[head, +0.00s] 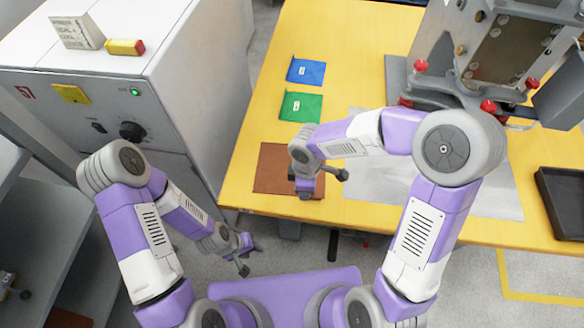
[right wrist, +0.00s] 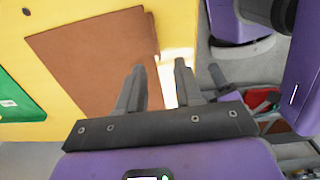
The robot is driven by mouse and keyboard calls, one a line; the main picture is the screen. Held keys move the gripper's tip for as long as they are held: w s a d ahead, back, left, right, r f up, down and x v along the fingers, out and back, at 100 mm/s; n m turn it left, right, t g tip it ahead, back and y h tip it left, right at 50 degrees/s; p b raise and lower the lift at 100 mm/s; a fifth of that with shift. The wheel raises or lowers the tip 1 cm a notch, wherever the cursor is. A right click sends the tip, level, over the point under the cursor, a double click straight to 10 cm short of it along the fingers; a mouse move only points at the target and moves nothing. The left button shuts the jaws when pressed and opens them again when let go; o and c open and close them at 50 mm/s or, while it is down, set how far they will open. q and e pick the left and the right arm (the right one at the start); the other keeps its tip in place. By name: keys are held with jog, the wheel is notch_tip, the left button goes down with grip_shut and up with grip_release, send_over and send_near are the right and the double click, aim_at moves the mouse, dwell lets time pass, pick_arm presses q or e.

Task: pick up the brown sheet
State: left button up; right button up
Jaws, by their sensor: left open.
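The brown sheet (head: 270,170) lies flat on the yellow table near its front edge, partly hidden under my right gripper in the head view. It also shows in the right wrist view (right wrist: 92,60), with one edge by the fingers. My right gripper (head: 324,184) is over the sheet's right part. In the right wrist view, its fingers (right wrist: 159,70) are apart with nothing held between them; whether they touch the sheet I cannot tell. My left gripper (head: 246,257) is open and empty, low in front of the table, away from the sheet.
A green sheet (head: 301,107) and a blue sheet (head: 306,71) lie behind the brown one on the yellow table (head: 340,30). A grey mat (head: 480,185) and a black tray (head: 562,200) lie to the right. A machine (head: 490,60) stands behind. A grey cabinet (head: 110,60) stands left.

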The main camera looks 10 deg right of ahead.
jog(key=f+b, duration=0.2)
jog(key=f, duration=0.3)
jog(key=shift+d, duration=0.2)
grip_shut()
